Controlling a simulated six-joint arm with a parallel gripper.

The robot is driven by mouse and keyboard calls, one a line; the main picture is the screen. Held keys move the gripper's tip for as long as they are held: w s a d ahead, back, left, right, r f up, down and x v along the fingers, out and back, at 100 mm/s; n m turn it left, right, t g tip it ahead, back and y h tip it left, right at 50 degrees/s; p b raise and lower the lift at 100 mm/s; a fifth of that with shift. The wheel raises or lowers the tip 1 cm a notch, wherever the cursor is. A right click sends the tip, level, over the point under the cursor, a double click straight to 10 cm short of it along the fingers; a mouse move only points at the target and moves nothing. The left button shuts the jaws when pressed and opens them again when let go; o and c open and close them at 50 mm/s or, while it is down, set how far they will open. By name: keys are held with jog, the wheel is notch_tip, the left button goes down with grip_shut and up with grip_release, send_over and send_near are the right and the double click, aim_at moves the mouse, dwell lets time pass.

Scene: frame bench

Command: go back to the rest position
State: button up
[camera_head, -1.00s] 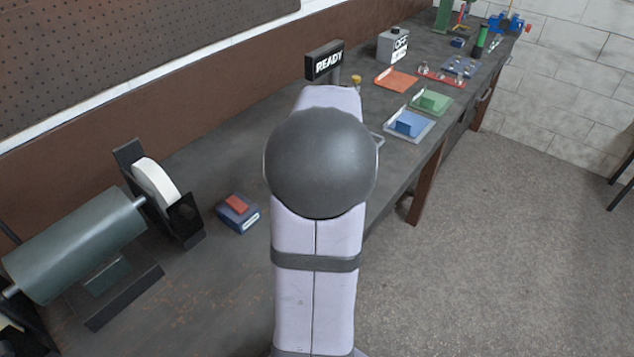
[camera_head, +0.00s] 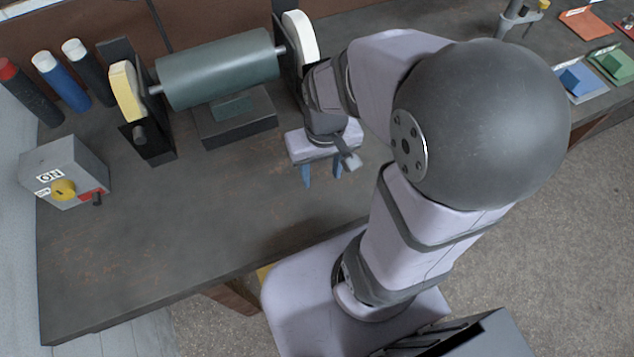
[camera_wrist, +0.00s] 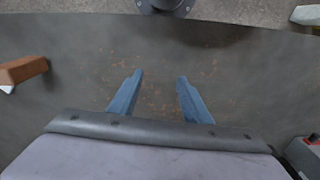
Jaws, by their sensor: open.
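My gripper (camera_head: 322,175) hangs fingers down over the dark workbench (camera_head: 225,215), in front of and to the right of the bench grinder (camera_head: 218,70). Its two blue fingers are apart. In the wrist view my gripper (camera_wrist: 160,77) shows nothing between the fingers, only worn bench top beyond them. Whether the fingertips are clear of the bench is hard to tell in the head view, but no contact shows.
A grey switch box (camera_head: 62,172) marked ON stands at the left. Blue (camera_head: 580,80) and green trays lie far right. An orange-brown block (camera_wrist: 22,70) lies left in the wrist view. The front middle bench is clear.

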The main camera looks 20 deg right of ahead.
jog(key=shift+s+a+f+n, duration=0.15)
jog(key=shift+s+a+n, duration=0.1)
jog(key=shift+s+a, duration=0.35)
jog(key=shift+s+a+f+n, duration=0.15)
jog(key=shift+s+a+n, duration=0.1)
jog(key=shift+s+a, duration=0.25)
jog(key=shift+d, duration=0.1)
